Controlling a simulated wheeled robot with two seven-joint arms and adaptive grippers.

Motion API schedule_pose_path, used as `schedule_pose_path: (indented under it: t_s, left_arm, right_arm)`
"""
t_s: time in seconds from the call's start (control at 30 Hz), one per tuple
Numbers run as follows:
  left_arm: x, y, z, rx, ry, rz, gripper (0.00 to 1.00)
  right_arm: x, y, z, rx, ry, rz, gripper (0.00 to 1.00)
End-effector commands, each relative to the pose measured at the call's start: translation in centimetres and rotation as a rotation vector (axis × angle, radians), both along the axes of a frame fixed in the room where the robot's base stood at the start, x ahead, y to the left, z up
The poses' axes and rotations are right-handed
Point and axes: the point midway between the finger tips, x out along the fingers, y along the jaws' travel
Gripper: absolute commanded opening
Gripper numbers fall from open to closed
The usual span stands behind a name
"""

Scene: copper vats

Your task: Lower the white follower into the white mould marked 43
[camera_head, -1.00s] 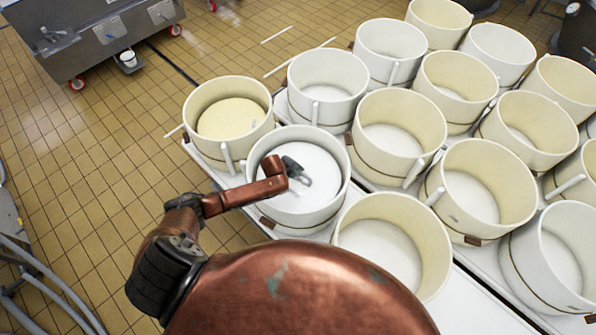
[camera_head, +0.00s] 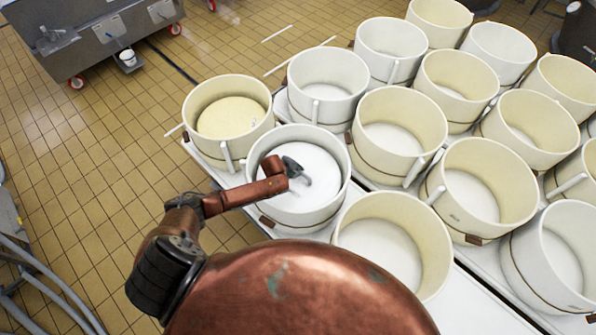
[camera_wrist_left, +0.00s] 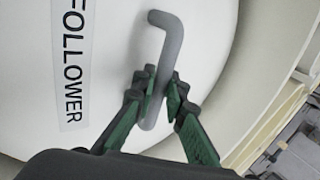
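The white follower (camera_head: 322,170) is a round disc lying inside the rim of a white mould (camera_head: 337,150), the near one in the left column. I cannot tell how deep it sits, and no number 43 is readable. The follower also fills the left wrist view (camera_wrist_left: 115,35), with a "FOLLOWER" label and a bent grey handle (camera_wrist_left: 168,45). My left gripper (camera_head: 304,178) reaches down into the mould. In the left wrist view its green-padded fingers (camera_wrist_left: 162,85) are closed on the handle from both sides. My right gripper is out of view.
Several white and cream moulds stand close around, including a cream one (camera_head: 224,88) with a pale disc behind and another mould (camera_head: 408,204) at the near right. They stand on pale tables. Tiled floor (camera_head: 100,160) is open at the left.

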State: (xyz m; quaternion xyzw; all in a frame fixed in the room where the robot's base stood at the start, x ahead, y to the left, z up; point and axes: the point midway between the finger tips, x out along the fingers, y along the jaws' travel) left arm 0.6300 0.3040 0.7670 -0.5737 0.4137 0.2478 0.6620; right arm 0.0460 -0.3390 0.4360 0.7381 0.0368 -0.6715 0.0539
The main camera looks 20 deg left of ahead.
Motion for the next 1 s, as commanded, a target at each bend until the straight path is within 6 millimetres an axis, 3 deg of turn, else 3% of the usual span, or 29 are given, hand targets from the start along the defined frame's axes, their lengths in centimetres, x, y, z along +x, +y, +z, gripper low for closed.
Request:
schedule_pose_path:
  t_s: [0.3,0.63,0.77,1.0]
  left_arm:
    - [0.1,0.0,0.2,-0.001,-0.004,-0.001,0.32]
    - [-0.3,0.1,0.0,0.001,0.004,0.000,0.32]
    - [-0.8,0.4,1.1,0.000,0.001,0.000,0.32]
    - [-3.1,1.0,4.8,0.001,0.000,-0.002,0.32]
  right_arm:
    - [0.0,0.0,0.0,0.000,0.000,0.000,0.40]
    - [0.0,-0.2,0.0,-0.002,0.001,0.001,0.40]
    - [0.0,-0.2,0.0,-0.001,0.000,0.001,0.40]
    - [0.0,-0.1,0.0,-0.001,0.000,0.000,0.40]
